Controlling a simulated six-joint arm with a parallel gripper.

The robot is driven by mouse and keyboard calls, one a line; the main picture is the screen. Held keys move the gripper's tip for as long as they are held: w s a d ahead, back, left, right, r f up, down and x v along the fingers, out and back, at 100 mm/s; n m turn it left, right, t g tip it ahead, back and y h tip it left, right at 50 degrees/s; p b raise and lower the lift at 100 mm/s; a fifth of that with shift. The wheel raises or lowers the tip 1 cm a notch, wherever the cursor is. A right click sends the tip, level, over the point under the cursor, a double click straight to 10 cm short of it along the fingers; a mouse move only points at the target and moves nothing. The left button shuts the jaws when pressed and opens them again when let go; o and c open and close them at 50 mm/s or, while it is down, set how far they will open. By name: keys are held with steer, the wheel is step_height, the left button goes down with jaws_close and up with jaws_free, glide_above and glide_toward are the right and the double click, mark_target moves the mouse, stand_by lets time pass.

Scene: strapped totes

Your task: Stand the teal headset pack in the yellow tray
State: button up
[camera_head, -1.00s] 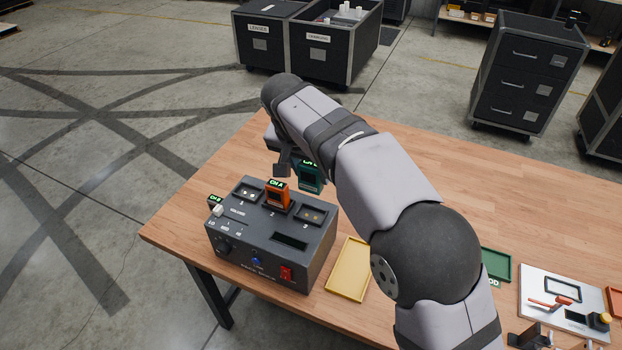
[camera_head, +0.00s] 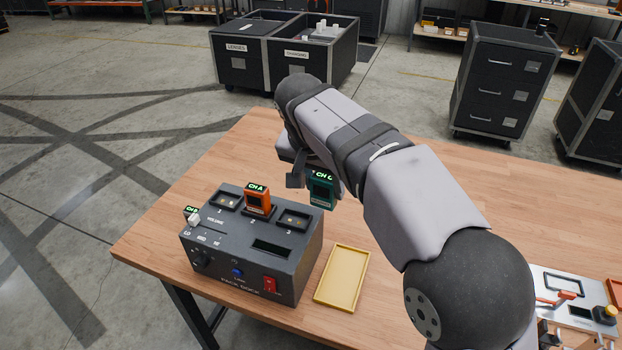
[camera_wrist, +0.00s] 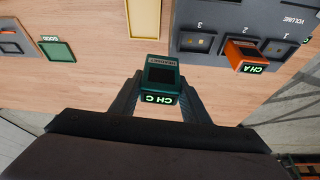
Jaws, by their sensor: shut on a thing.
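The teal headset pack (camera_head: 322,190), labelled CH C, is held upright above the table, to the right of the dock's back corner. It also shows in the wrist view (camera_wrist: 160,76), between the fingers. My gripper (camera_wrist: 160,88) is shut on it. In the head view my arm hides part of the gripper. The yellow tray (camera_head: 362,281) lies empty on the table, right of the dock and nearer the front edge than the pack. Part of the tray shows at the top of the wrist view (camera_wrist: 143,36).
The dark pack dock (camera_head: 288,262) stands left of the tray. An orange CH A pack (camera_head: 257,199) sits in slot 2; slots 1 and 3 hold no pack. Another pack (camera_head: 192,214) shows partly behind the dock's left side. A green tray (camera_wrist: 57,51) shows in the wrist view.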

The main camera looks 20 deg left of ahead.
steer(key=s+d+f+b, duration=0.1)
steer(key=s+d+f, duration=0.1)
steer(key=f, duration=0.5)
steer(key=s+d+f+n+b, duration=0.1)
steer(key=s+d+f, duration=0.2)
steer(key=f, duration=0.5)
steer(key=shift+s+d+f, duration=0.15)
steer(key=shift+s+d, duration=0.05)
steer(key=shift+d, duration=0.55)
steer(key=shift+b, duration=0.3)
steer(key=shift+f+b, duration=1.1)
steer(key=shift+f, duration=0.6)
steer(key=shift+f+b, duration=0.95)
steer(key=shift+b, duration=0.1)
steer(key=shift+f+b, duration=0.35)
steer(key=shift+f, duration=0.25)
